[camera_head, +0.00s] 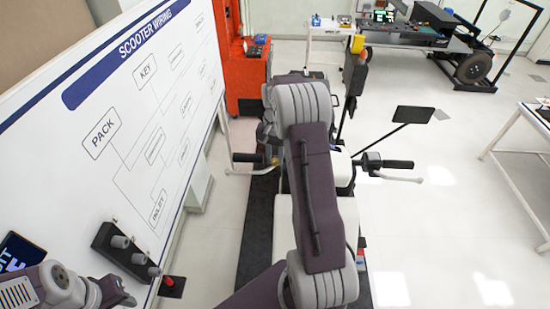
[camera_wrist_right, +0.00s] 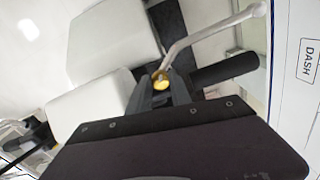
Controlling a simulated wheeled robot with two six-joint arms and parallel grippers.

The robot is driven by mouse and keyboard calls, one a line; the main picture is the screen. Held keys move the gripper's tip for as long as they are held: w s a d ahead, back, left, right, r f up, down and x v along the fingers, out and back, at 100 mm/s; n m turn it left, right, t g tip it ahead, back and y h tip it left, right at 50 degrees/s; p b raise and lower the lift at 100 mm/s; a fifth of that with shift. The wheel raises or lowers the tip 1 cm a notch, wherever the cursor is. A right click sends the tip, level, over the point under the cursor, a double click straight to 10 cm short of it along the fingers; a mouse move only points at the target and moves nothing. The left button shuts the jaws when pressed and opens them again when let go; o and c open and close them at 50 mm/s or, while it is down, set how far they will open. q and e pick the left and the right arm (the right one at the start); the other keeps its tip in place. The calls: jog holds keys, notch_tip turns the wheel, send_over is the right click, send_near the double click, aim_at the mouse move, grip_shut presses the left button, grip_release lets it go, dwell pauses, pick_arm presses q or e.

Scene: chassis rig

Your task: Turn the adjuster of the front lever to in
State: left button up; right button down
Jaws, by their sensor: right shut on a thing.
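The front lever is a pale bent bar with a ball end (camera_wrist_right: 215,32). In the head view its bar (camera_head: 240,172) runs beside the black grip on the left of the scooter's handlebar. The yellow adjuster (camera_wrist_right: 160,80) sits at the lever's inner end, and a bit of yellow shows in the head view (camera_head: 273,161). My right gripper (camera_wrist_right: 162,92) is shut on the adjuster, with its dark fingers on both sides of it. In the head view my right arm hides much of the scooter, and the fingertips are hard to make out. Only links of my left arm show at the lower left.
A whiteboard (camera_head: 100,65) stands close on the left. A black box with grey knobs (camera_head: 125,250) is near its lower edge. A mirror (camera_head: 413,114) and the other handlebar grip (camera_head: 398,164) stick out on the right.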

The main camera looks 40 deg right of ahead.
aim_at(276, 159)
jog(key=shift+w+d+r+m, duration=0.15)
jog(key=shift+w+r+m, duration=0.05)
jog(key=shift+m, duration=0.5)
jog(key=c, duration=1.2)
grip_release()
jog(key=shift+d+f, duration=0.1)
jog(key=shift+f, duration=0.1)
jog(key=shift+r, duration=0.1)
notch_tip(276, 159, up, 8)
jog(key=b, duration=0.3)
jog(key=shift+r, duration=0.45)
